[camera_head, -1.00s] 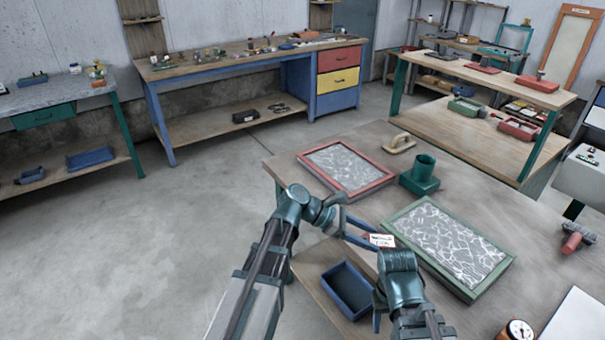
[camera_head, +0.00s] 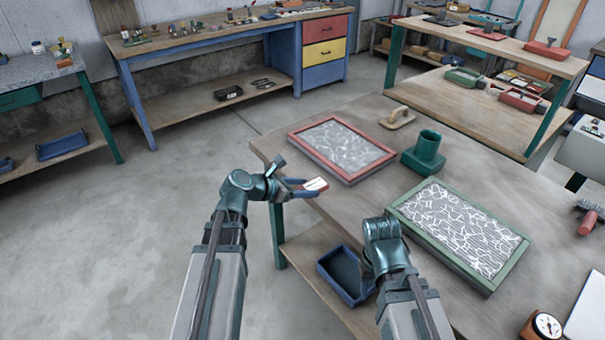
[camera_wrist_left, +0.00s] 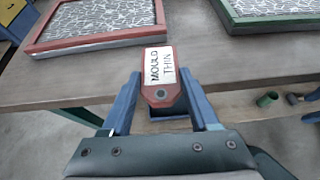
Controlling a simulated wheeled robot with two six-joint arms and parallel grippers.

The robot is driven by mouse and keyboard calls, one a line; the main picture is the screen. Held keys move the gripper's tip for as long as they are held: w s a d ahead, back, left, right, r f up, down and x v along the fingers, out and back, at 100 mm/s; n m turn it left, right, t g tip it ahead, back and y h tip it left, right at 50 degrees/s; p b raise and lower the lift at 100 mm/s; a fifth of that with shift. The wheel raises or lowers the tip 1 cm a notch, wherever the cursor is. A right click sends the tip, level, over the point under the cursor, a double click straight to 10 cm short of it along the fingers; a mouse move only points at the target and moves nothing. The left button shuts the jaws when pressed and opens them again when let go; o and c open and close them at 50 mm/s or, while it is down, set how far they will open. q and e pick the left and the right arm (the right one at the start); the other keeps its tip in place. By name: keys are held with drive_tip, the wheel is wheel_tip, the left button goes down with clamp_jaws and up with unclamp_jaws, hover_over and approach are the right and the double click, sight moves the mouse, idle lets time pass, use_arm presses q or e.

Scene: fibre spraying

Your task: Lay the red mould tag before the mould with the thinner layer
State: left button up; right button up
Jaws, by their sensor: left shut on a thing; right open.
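The red mould tag (camera_head: 317,185) has a white label; in the left wrist view the tag (camera_wrist_left: 161,75) reads "MOULD THIN". My left gripper (camera_head: 300,187) is shut on it, at the table's left edge near the red-framed mould. The red-framed mould (camera_head: 341,148) shows a greyer, finer fibre layer; its front edge (camera_wrist_left: 95,42) is beyond the tag in the wrist view. The green-framed mould (camera_head: 459,233), further right, shows bolder white strands; its corner also shows in the wrist view (camera_wrist_left: 275,22). My right gripper (camera_head: 372,275) is mostly hidden beneath its wrist, beside the green mould.
A green pot (camera_head: 424,152) and a wooden-handled float (camera_head: 398,117) stand behind the moulds. A blue tray (camera_head: 345,275) sits on a lower shelf. A dial gauge (camera_head: 546,325) and a roller (camera_head: 588,220) lie at the right. Bare tabletop (camera_head: 350,205) lies before the red mould.

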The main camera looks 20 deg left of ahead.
use_arm(q)
drive_tip(key=shift+a+f+n, duration=0.1)
drive_tip(key=shift+a+n, duration=0.2)
drive_tip(key=shift+a, duration=0.25)
drive_tip(key=w+a, duration=0.1)
drive_tip(key=w, duration=0.3)
drive_tip(key=w+a+f+b, duration=0.1)
drive_tip(key=w+a, duration=0.1)
drive_tip(key=w, duration=0.3)
drive_tip(key=w+a, duration=0.2)
drive_tip(key=w, duration=0.3)
drive_tip(key=shift+w+a+f, duration=0.15)
drive_tip(key=shift+w, duration=0.05)
drive_tip(key=shift+w+a+f, duration=0.1)
drive_tip(key=shift+w+a, duration=0.1)
drive_tip(key=shift+w, duration=0.3)
wheel_tip(320, 180, down, 4)
drive_tip(key=b, duration=0.4)
drive_tip(key=shift+s+d+r, duration=0.1)
drive_tip(key=shift+s+r, duration=0.05)
drive_tip(key=shift+r, duration=0.1)
drive_tip(key=shift+f, duration=0.15)
drive_tip(key=o, duration=1.3)
drive_tip(key=shift+o, duration=0.2)
